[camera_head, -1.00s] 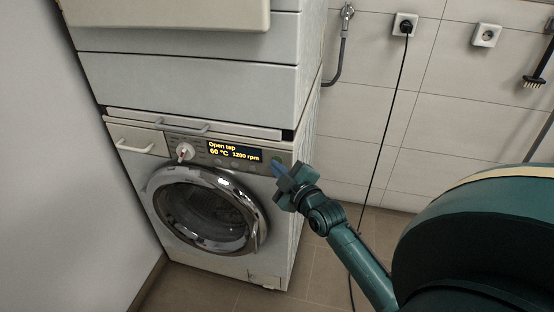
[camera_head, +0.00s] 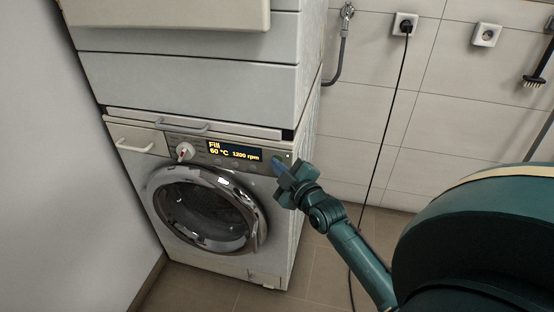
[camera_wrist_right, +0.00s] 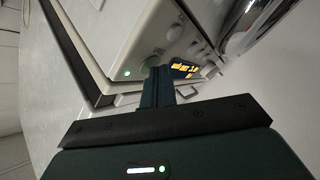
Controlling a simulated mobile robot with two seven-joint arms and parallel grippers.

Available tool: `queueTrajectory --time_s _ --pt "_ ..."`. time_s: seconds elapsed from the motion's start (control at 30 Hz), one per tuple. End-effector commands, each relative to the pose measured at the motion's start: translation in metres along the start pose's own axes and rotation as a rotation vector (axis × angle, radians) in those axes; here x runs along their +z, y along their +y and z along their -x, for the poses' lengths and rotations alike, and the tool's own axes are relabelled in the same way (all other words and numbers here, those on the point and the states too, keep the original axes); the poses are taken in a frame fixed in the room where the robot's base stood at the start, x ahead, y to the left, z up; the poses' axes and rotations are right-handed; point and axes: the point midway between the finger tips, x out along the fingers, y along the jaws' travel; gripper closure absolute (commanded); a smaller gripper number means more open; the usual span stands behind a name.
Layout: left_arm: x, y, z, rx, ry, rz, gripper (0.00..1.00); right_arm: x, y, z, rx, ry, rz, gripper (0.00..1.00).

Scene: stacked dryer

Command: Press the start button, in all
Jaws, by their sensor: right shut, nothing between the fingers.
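The washing machine (camera_head: 262,258) has a front panel with a lit display (camera_head: 234,152) reading "Fill, 60 °C, 1200 rpm". A small green light (camera_head: 288,156) glows at the panel's right end; it also shows in the right wrist view (camera_wrist_right: 127,73). My right gripper (camera_head: 278,168) is shut and empty, its fingertips at the panel's right part. My left gripper is not in view.
The round glass door (camera_head: 208,213) is shut, with the program knob (camera_head: 185,152) above it. A pull-out shelf handle (camera_head: 182,127) and the upper appliance (camera_head: 190,85) sit above. A black cable (camera_head: 382,145) hangs on the tiled wall at right.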

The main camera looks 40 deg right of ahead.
Motion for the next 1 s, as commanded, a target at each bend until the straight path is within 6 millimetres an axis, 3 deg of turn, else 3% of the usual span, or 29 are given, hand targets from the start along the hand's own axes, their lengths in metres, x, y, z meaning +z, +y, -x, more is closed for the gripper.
queueTrajectory --time_s 1.0 --pt "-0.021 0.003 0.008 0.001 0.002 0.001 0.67 -0.016 -0.013 0.020 -0.002 -0.001 -0.002 1.00"
